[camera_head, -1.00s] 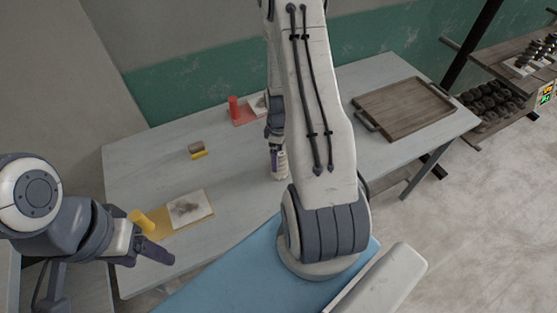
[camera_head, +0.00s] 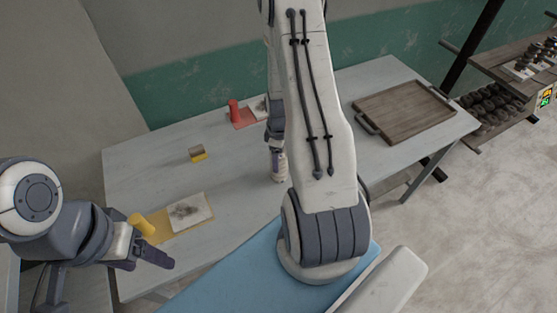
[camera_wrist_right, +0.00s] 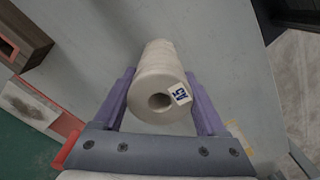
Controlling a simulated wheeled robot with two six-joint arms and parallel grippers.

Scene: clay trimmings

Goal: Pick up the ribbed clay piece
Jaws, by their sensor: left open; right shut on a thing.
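The ribbed clay piece (camera_wrist_right: 158,75) is a pale, hollow cylinder with a round hole in its near end and a small white label with blue marks. My right gripper (camera_wrist_right: 165,105) is shut on it, with one purple finger on each side. In the head view the piece (camera_head: 279,167) shows just below the right gripper, partly behind my right arm; whether it touches the table cannot be told. My left gripper (camera_head: 150,254) is open and empty at the table's front left, near a yellow cylinder.
The grey table (camera_head: 140,180) holds a yellow mat with a smudged white card (camera_head: 190,212), a yellow cylinder (camera_head: 142,222), a small brown and yellow block (camera_head: 198,153), a red cylinder (camera_head: 234,110) and a wooden tray (camera_head: 405,112). A shelf stands at the right.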

